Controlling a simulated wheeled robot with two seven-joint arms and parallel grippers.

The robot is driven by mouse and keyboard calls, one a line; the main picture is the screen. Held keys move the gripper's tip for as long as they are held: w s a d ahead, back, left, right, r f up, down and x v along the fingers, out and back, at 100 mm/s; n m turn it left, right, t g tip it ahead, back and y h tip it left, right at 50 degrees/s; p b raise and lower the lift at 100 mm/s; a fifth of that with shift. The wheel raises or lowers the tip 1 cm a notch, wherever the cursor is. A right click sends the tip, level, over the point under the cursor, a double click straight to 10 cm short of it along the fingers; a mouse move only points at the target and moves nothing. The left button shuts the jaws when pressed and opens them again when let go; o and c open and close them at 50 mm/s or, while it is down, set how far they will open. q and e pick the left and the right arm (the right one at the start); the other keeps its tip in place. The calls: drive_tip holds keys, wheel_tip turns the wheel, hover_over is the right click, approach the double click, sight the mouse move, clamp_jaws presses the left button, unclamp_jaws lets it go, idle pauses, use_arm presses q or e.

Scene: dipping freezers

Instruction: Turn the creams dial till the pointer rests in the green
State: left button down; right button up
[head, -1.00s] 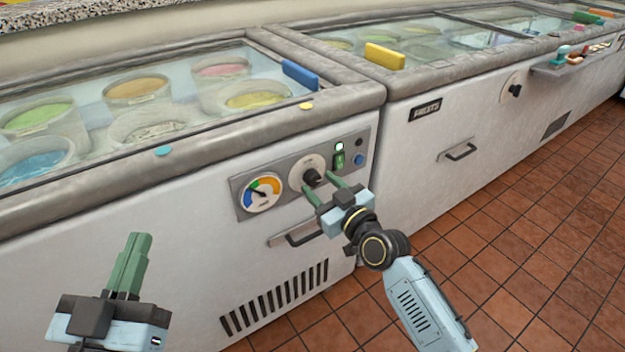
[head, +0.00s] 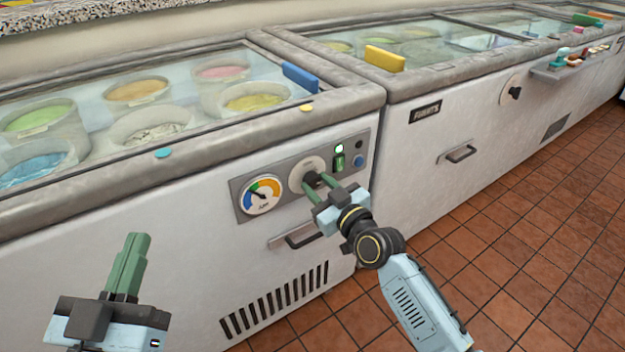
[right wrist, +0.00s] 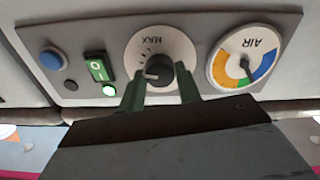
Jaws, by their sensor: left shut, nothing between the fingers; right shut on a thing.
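To the gauge's right is a black knob (head: 312,179) on a round pale plate. The knob also shows in the right wrist view (right wrist: 159,71), upside down, with MAX printed on the plate. My right gripper (head: 317,182) is shut on the knob, one finger on each side. My left gripper (head: 137,238) is shut and empty, away from the panel.
A green lit switch (head: 339,162) and a blue button (head: 358,160) sit right of the knob. A bar handle (head: 298,238) lies just below the panel. The tiled floor at right is clear.

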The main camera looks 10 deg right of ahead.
drive_tip(key=n+p, duration=0.1)
drive_tip(key=n, duration=0.2)
drive_tip(key=shift+n, duration=0.3)
drive_tip(key=shift+n, duration=0.5)
drive_tip(key=o, duration=0.8)
